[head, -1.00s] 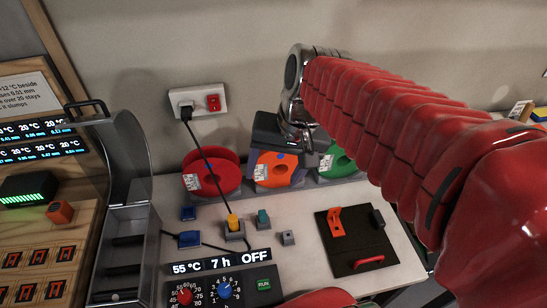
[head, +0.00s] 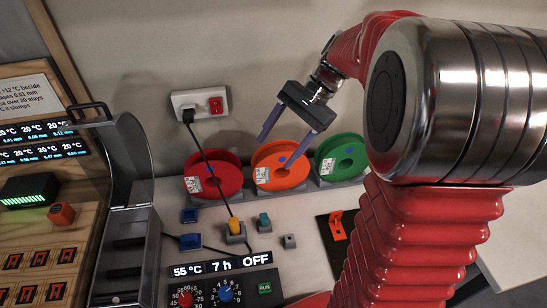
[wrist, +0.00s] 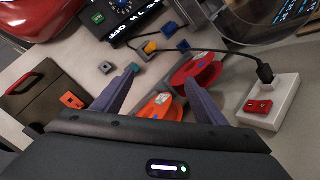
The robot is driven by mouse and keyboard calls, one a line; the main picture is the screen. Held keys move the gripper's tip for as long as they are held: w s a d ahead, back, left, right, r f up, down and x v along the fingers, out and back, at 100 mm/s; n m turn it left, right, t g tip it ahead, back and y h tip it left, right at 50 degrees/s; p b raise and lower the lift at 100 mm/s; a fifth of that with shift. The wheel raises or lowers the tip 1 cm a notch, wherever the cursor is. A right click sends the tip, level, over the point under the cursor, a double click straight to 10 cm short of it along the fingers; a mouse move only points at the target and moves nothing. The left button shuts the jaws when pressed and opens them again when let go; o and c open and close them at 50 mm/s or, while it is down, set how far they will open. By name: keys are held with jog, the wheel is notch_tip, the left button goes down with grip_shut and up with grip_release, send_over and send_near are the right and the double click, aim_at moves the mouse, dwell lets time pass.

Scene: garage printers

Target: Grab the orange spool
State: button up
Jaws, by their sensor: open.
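The orange spool (head: 281,172) stands on edge in a grey holder at the back of the bench, between a red spool (head: 212,176) and a green spool (head: 341,158). It has a white label and a blue mark. My gripper (head: 288,153) is open and empty, its two fingers pointing down in front of the orange spool in the head view. In the wrist view the orange spool (wrist: 160,108) shows between my fingers, partly hidden by the gripper body. I cannot tell whether the fingers touch it.
Small blue, yellow and teal blocks lie in front of the spools. A dryer panel (head: 222,280) is at the front, with a clear-lidded box (head: 128,225) to the left.

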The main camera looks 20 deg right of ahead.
jog(key=w+d+f+m+y, duration=0.4)
jog(key=w+d, duration=0.2)
jog(key=d, duration=0.1)
jog(key=m+t+y, duration=0.2)
jog(key=m+y, duration=0.1)
jog(key=m, duration=0.1)
send_near(271, 152)
jog(key=v, duration=0.4)
jog(key=shift+s, duration=0.1)
jog(key=shift+a, duration=0.15)
jog(key=shift+x, duration=4.25)
jog(key=shift+f, duration=0.1)
jog(key=shift+x, duration=2.55)
jog(key=shift+c, duration=0.2)
grip_shut()
